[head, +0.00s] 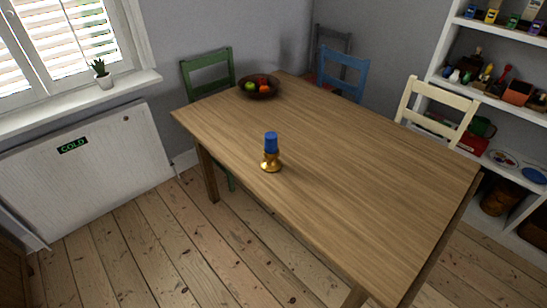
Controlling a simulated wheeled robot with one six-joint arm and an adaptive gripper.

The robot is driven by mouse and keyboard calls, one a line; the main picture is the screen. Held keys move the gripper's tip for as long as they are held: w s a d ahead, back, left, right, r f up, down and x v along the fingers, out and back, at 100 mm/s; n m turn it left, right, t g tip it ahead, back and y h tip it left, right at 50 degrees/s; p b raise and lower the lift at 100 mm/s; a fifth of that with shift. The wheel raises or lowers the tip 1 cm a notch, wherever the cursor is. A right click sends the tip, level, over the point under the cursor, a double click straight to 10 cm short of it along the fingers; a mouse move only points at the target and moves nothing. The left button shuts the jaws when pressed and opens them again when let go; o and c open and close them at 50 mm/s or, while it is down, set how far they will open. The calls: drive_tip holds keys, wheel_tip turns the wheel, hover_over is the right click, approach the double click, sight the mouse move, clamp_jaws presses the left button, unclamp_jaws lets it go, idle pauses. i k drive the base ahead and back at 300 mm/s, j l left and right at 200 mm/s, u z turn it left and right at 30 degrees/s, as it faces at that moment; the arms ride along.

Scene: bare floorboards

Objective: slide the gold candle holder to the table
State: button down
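The gold candle holder (271,162) stands upright on the wooden table (350,165), close to the table's near left edge. A blue candle (271,142) stands in it. The tabletop around the holder is bare. My gripper does not show in the head view, and nothing is seen touching the holder.
A dark bowl of fruit (259,89) sits at the table's far left corner. Green (208,73), blue (343,72), grey and cream (438,108) chairs stand around the table. A white shelf is at the right, a radiator (85,165) at the left. Bare floorboards (150,250) lie in front.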

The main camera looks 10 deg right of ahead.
sight(271, 163)
drive_tip(key=i+j+z, duration=0.25)
drive_tip(key=i+j, duration=0.5)
